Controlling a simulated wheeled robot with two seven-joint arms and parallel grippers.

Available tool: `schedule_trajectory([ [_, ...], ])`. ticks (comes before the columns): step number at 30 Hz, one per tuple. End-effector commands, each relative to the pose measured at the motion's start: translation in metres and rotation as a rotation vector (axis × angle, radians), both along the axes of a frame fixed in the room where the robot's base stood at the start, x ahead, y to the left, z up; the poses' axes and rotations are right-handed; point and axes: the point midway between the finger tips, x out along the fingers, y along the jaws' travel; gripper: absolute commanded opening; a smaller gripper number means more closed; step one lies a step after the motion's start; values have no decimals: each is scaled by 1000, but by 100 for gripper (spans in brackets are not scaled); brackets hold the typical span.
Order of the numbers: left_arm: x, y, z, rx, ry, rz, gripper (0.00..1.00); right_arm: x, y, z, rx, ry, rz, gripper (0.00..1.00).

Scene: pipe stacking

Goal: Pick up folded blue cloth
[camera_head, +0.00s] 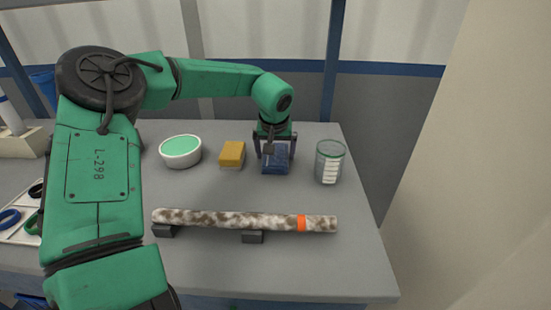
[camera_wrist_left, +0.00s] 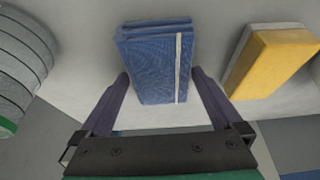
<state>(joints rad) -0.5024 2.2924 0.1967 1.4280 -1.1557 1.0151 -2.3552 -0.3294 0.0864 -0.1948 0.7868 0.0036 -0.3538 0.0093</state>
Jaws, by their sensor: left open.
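The folded blue cloth (camera_head: 276,161) lies on the grey table, right of the yellow sponge, in the head view. In the left wrist view the cloth (camera_wrist_left: 155,60) is a thick folded stack with a pale stripe near its right edge. My left gripper (camera_head: 275,153) is directly over the cloth. Its open fingers (camera_wrist_left: 158,80) stand on either side of the cloth's near end, with small gaps showing. The gripper hides part of the cloth in the head view. My right gripper is not in view.
A yellow sponge (camera_head: 232,154) lies close left of the cloth, and a glass jar (camera_head: 329,162) stands close right. A white bowl with green contents (camera_head: 181,151) is farther left. A mottled pipe (camera_head: 240,220) rests on dark supports in front. The table's front right is clear.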

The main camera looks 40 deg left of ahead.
Motion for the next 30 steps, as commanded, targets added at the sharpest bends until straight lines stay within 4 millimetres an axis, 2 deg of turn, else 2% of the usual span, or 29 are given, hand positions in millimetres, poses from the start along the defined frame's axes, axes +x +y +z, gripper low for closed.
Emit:
schedule_trajectory([
  [6, 0, 0, 0, 0, 0, 0, 100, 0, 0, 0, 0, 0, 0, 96],
  [7, 0, 0, 0, 0, 0, 0, 92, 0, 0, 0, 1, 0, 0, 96],
  [9, 0, 0, 0, 0, 0, 0, 66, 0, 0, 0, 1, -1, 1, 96],
  [12, 0, 0, 0, 0, 0, 0, 31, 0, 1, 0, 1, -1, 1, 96],
  [19, 0, 0, 1, 0, 0, 0, 31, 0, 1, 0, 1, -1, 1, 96],
  [23, 1, 0, 11, -1, -3, 0, 31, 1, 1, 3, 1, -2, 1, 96],
  [26, 1, 0, 29, 0, -5, 1, 31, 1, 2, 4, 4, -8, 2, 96],
  [29, 1, 0, 60, 1, -7, 2, 31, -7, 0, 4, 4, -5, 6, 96],
  [30, 1, 0, 76, 2, -7, 1, 31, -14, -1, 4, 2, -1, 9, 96],
])
